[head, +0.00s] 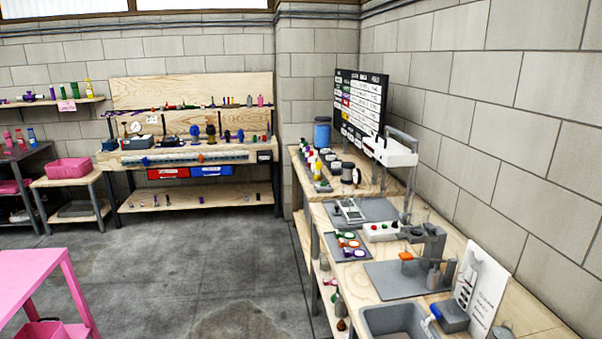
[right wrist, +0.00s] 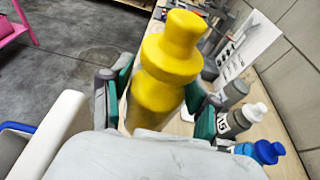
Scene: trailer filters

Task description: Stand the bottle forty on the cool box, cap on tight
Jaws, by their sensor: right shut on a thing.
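In the right wrist view, my right gripper (right wrist: 160,98) is shut on a yellow bottle (right wrist: 156,102), with green finger pads on both sides of its body. The bottle has a yellow cap (right wrist: 183,33), which sits on its top. No number shows on the side facing the camera, so I cannot tell if it is bottle forty, nor how tight the cap is. The lower part of the bottle is hidden by my gripper. I cannot pick out the cool box in either view. Neither gripper shows in the head view.
The right-hand workbench (head: 455,248) carries grey mats, a sink (head: 400,318) and a white sign (head: 480,290). A pink table (head: 30,275) is at left; the floor between is clear.

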